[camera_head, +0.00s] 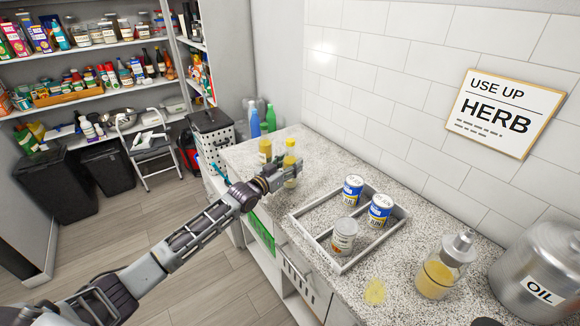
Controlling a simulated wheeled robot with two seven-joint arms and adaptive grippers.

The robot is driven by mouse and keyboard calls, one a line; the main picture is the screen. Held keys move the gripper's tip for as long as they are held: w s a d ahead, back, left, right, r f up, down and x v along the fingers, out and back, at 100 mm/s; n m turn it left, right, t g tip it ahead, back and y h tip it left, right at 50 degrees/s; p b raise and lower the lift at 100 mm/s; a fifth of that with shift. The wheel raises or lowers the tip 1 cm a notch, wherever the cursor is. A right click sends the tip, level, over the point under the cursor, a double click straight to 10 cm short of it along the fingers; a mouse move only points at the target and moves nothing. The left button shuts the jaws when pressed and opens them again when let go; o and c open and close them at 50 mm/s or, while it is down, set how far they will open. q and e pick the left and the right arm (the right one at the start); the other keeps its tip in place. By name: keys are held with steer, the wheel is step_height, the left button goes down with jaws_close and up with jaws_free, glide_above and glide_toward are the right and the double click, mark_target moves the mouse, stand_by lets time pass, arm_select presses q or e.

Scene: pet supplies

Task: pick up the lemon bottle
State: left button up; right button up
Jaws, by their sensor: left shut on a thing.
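A yellow bottle with a yellow cap (290,146), which looks like the lemon bottle, stands upright on the speckled counter near its far end. My left gripper (286,176) reaches in from the left and is shut on this bottle, with its fingers around the lower body. The fingers hide part of the bottle, and I cannot tell whether its base touches the counter. My right gripper is not in view.
A second yellowish bottle (265,149) stands close behind the gripper. A grey divided tray (345,262) holds blue cans (380,211) and a pale can (344,236). A pump bottle (440,272), an oil canister (543,270) and a yellow patch (374,291) are nearer. A wall borders the right side.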

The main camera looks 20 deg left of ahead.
mark_target(290, 140)
arm_select(q)
step_height(290, 140, up, 9)
steer(key=shift+r, duration=0.5)
stand_by(0.7)
